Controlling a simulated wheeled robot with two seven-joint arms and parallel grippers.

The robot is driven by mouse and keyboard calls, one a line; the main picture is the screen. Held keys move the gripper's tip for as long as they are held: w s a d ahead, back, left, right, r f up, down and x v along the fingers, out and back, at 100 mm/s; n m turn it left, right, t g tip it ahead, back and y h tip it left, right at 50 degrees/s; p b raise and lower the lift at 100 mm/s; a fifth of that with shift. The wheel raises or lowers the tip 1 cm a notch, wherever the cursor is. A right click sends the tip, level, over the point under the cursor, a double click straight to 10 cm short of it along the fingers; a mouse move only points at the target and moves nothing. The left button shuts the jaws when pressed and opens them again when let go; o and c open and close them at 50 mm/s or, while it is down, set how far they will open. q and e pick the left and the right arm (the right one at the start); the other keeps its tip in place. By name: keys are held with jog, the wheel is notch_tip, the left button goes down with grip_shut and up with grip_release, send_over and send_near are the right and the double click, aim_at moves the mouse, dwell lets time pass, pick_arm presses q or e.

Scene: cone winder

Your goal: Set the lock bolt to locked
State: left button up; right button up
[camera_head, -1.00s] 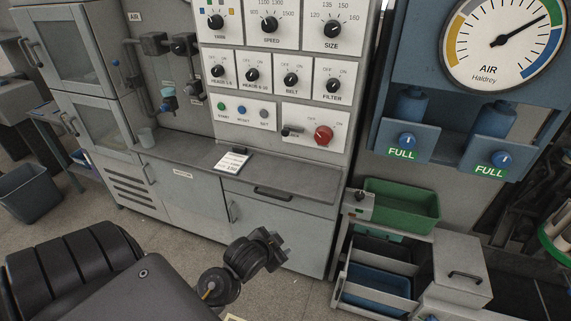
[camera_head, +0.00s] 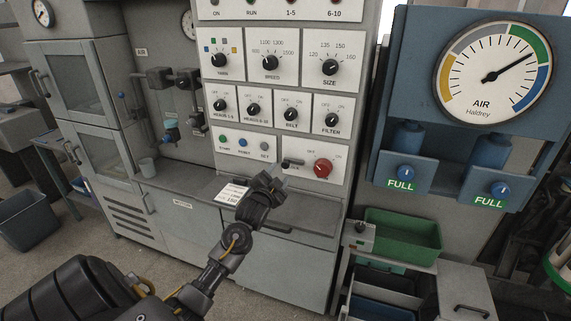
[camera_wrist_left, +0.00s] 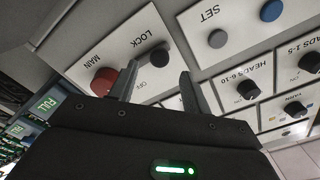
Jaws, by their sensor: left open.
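The lock bolt (camera_head: 293,162) is a small dark handle on a white plate on the machine's front panel, left of the red MAIN knob (camera_head: 323,168). In the left wrist view the bolt (camera_wrist_left: 157,57) shows beside the word LOCK, with the red knob (camera_wrist_left: 104,81) to its left. My left gripper (camera_head: 275,174) is open, just below and left of the bolt in the head view. In the wrist view its two fingers (camera_wrist_left: 159,80) stand apart, with the bolt showing beyond and between them. I cannot tell whether they touch anything. My right gripper is not in view.
Round SET, RESET and START buttons (camera_head: 243,145) sit left of the bolt. Rotary knobs fill the panel above. A shelf (camera_head: 310,205) with a white card (camera_head: 232,194) lies below. A green bin (camera_head: 402,235) stands at the lower right, under the blue air unit (camera_head: 455,105).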

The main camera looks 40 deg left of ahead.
aim_at(285, 166)
pick_arm(q)
jog(key=p+x, duration=0.1)
jog(key=x, duration=0.6)
jog(key=shift+c, duration=1.3)
grip_shut()
jog(key=d, duration=0.2)
jog(key=w+d, duration=0.1)
jog(key=d, duration=0.1)
jog(key=shift+w+d, duration=0.1)
jog(key=shift+w, duration=0.15)
jog(key=shift+o, duration=1.1)
grip_release()
jog(key=shift+o, duration=0.2)
jog(key=shift+d, duration=0.2)
